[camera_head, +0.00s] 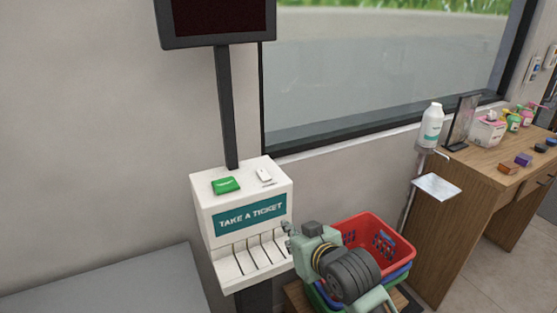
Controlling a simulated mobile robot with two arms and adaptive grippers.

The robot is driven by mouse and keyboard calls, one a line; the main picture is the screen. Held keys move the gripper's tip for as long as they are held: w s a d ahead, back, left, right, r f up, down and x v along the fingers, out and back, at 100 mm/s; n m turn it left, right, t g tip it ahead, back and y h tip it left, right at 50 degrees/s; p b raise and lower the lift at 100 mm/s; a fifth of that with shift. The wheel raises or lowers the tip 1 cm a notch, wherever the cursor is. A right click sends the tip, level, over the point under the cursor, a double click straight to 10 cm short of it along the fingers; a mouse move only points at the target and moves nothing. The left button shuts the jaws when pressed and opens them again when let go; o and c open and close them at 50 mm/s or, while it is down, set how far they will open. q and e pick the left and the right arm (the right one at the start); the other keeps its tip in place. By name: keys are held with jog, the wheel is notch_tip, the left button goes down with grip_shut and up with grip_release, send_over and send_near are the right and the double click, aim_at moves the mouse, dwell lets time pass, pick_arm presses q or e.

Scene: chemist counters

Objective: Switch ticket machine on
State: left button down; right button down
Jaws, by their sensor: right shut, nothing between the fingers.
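The ticket machine (206,211) is a white box with a teal "TAKE A TICKET" panel (250,217) and several ticket slots below it. On its top are a green button or block (226,185) and a small white switch (264,174) near the back right. A dark screen (218,18) stands above it on a black pole. My right gripper (288,234) is shut and empty. It is at the machine's lower right front edge, below the top face; I cannot tell whether it touches. My left gripper is not in view.
Stacked baskets, the top one red (400,250), stand right of the machine, partly behind my right arm. A hand-sanitiser stand with a white bottle (432,127) and a wooden counter (450,215) with small items are farther right. A grey surface (110,285) is at lower left.

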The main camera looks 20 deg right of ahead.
jog(key=w+r+t+y, duration=0.1)
jog(key=w+r+t, duration=0.1)
jog(key=r, duration=0.7)
jog(key=w+r+t, duration=0.2)
jog(key=r, duration=0.8)
jog(key=p, duration=0.3)
send_over(267, 176)
jog(key=s, duration=0.1)
jog(key=shift+d+f, duration=0.1)
jog(key=shift+f, duration=0.5)
jog(key=f, duration=0.1)
jog(key=w+f, duration=0.1)
jog(key=f, duration=0.1)
jog(key=shift+f+p, duration=0.15)
jog(key=shift+p, duration=0.25)
jog(key=shift+f, duration=0.5)
